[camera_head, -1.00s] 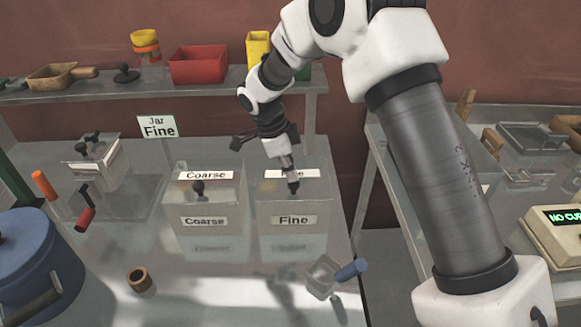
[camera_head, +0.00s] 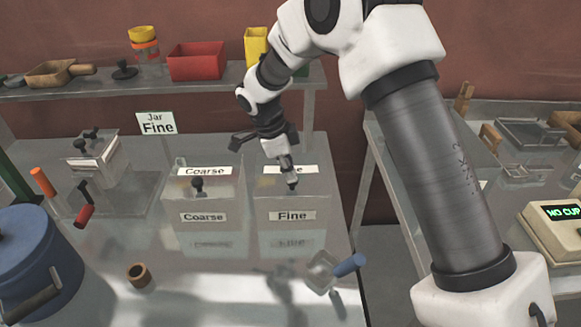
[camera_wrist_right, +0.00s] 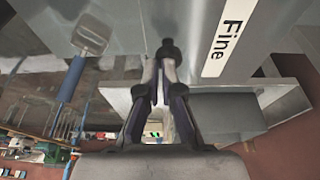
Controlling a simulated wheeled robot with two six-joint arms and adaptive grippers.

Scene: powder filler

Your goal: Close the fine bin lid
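The fine bin (camera_head: 291,240) is a clear box with a "Fine" label on its front, standing right of the coarse bin. Its lid (camera_head: 313,182) lies across the top, partly hidden by my right gripper; I cannot tell whether it sits fully flush. My right gripper (camera_head: 290,180) points down at the lid's dark knob. In the right wrist view, the fingers of my right gripper (camera_wrist_right: 160,68) come close together around the dark knob (camera_wrist_right: 168,46), with the "Fine" label (camera_wrist_right: 228,36) beside it. My left gripper is not in view.
The coarse bin (camera_head: 203,240) with its knobbed lid stands close on the left. A blue-handled scoop (camera_head: 347,265) lies in front of the fine bin, and a small brown cup (camera_head: 139,275) stands at front left. A blue pot (camera_head: 35,265) fills the left corner. A shelf (camera_head: 120,90) runs behind.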

